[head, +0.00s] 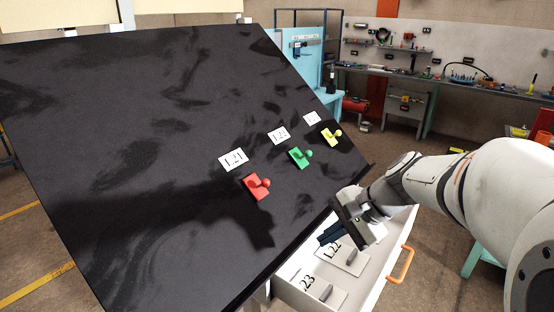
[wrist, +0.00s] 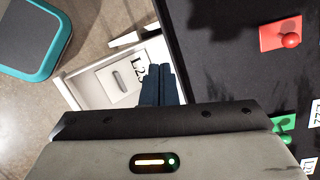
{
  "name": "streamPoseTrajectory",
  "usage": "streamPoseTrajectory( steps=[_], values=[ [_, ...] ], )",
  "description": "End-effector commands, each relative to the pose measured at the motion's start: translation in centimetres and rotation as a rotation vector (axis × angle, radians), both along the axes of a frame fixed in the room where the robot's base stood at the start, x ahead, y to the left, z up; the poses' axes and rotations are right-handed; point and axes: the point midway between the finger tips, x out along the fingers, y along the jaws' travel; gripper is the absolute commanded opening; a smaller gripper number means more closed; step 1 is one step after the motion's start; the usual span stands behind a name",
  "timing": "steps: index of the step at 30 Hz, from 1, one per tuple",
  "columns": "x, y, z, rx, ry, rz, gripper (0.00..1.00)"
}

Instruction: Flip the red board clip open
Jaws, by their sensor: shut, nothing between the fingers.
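The red board clip (head: 257,187) is fixed on the tilted black board (head: 130,120), just below the L21 label (head: 233,159). It has a flat red plate and a round red knob at its right side. In the wrist view the red clip (wrist: 282,35) is at the upper right, with its knob over the plate. I cannot tell surely whether its lever is open or closed. My gripper (head: 328,236) is shut and empty, above the drawer and to the lower right of the red clip, apart from it. Its fingers (wrist: 160,85) also show in the wrist view.
A green clip (head: 299,157) and a yellow clip (head: 331,138) sit farther up the board's right side. An open white drawer (head: 290,290) with an orange handle (head: 402,265) and labelled parts lies under my gripper. Workbenches stand behind.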

Motion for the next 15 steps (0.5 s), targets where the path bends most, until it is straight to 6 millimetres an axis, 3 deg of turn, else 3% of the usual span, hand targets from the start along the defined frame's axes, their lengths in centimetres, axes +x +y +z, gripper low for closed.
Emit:
streamPoseTrajectory(
  steps=[3, 6, 10, 15],
  values=[
    [4.9, -0.3, 3.2, 0.226, 0.063, -0.188, 0.00],
    [7.8, -0.9, 5.1, 0.368, 0.094, -0.294, 0.00],
    [9.9, -1.5, 6.4, 0.474, 0.115, -0.366, 0.00],
    [10.5, -1.6, 6.7, 0.502, 0.118, -0.383, 0.00]
  ],
)
